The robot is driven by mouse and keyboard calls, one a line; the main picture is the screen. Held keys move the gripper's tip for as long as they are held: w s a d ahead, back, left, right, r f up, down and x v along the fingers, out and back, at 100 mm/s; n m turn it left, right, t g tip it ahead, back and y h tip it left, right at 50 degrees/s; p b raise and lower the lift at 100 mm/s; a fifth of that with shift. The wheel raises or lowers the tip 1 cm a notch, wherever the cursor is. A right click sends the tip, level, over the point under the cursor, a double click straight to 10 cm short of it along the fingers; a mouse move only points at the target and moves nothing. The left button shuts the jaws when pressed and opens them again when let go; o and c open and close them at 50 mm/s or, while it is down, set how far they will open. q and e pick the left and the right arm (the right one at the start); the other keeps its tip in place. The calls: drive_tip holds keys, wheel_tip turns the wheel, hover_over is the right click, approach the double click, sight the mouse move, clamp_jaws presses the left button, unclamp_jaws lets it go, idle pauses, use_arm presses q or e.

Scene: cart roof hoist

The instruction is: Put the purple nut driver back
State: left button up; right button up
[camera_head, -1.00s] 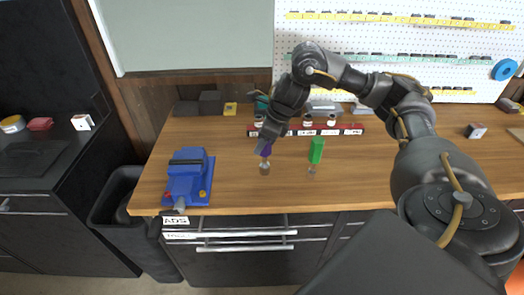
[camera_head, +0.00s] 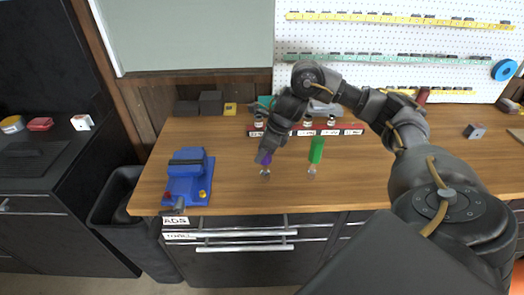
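The purple nut driver (camera_head: 265,158) is near the middle of the wooden bench, with its metal end down at the bench top. My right gripper (camera_head: 267,150) is at the top of its purple handle, coming from above. The gripper and wrist hide the upper part of the handle, and I cannot tell whether the fingers are closed on it. A green-handled driver (camera_head: 316,149) stands upright to the right, apart from the gripper. A red rack (camera_head: 340,131) with white labels lies behind them, partly hidden by my arm. My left gripper is out of view.
A blue vise-like tool (camera_head: 187,176) sits at the bench's left front. Dark boxes (camera_head: 211,102) and a yellow block (camera_head: 230,109) stand at the back. The pegboard (camera_head: 480,60) rises behind. The bench right of the green driver is mostly clear.

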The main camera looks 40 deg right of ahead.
drive_tip(key=o, duration=0.3)
drive_tip(key=shift+o, duration=0.2)
drive_tip(key=shift+r+p, duration=0.3)
drive_tip(key=shift+d+r, duration=0.15)
drive_tip(key=shift+r, duration=0.2)
drive_tip(key=p+v, duration=0.1)
drive_tip(key=v, duration=1)
drive_tip(key=shift+s, duration=0.2)
drive_tip(key=shift+f, duration=0.1)
